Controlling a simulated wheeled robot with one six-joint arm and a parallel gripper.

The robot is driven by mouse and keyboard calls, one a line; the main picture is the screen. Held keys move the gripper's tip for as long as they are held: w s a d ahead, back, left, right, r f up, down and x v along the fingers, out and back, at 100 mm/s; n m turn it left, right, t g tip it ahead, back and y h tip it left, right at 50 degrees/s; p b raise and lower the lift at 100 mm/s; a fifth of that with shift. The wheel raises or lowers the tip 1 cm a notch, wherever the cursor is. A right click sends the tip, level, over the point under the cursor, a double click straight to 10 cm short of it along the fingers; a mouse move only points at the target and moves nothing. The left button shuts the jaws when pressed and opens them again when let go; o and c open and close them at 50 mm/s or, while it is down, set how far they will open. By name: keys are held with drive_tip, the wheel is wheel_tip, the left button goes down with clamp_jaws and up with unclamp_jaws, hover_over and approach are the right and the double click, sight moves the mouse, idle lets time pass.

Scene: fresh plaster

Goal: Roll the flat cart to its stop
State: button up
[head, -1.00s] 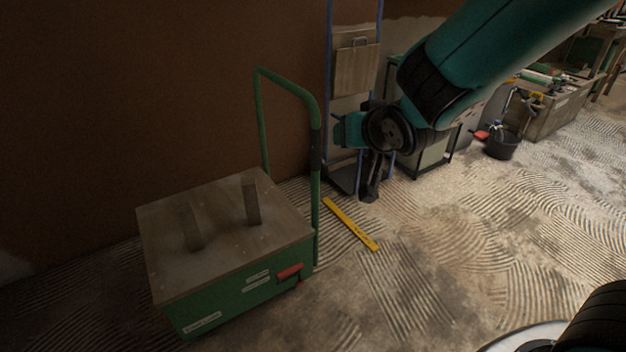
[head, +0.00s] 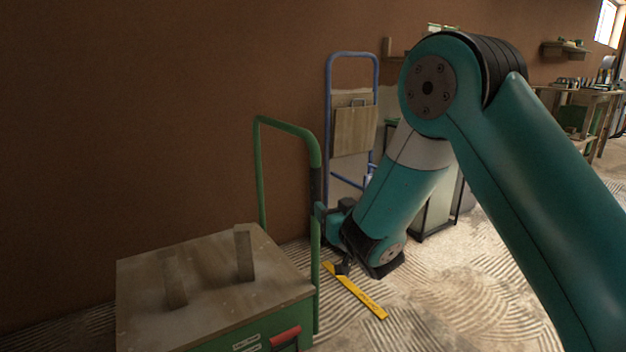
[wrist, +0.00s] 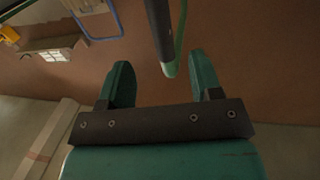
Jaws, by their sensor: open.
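The flat cart has a green body (head: 270,338), a wooden deck (head: 205,290) and a green push handle (head: 262,185); its lower part is cut off in the head view. A black grip sleeve on the handle's near post shows in the wrist view (wrist: 158,28). My gripper (wrist: 160,72) is open and empty, its fingers on either side of the post's line, with the post beyond the fingertips. In the head view my gripper (head: 324,214) is beside the post, partly hidden. A yellow bar (head: 362,296) lies on the floor to the cart's right.
A blue hand truck (head: 327,110) with a wooden panel leans by the brown wall behind my arm. A dark-framed cabinet (head: 437,210) stands right of it. Combed plaster floor (head: 455,300) lies open on the right. Two upright blocks stand on the deck.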

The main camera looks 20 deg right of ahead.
sight(318, 193)
drive_tip(key=w, duration=0.3)
drive_tip(key=w+a, duration=0.1)
drive_tip(key=w, duration=0.7)
drive_tip(key=shift+w+a+f+b, duration=0.1)
drive_tip(key=shift+w+a+b, duration=0.05)
drive_tip(key=shift+w+b, duration=0.15)
drive_tip(key=shift+w+a, duration=0.1)
drive_tip(key=shift+w, duration=0.4)
clamp_jaws()
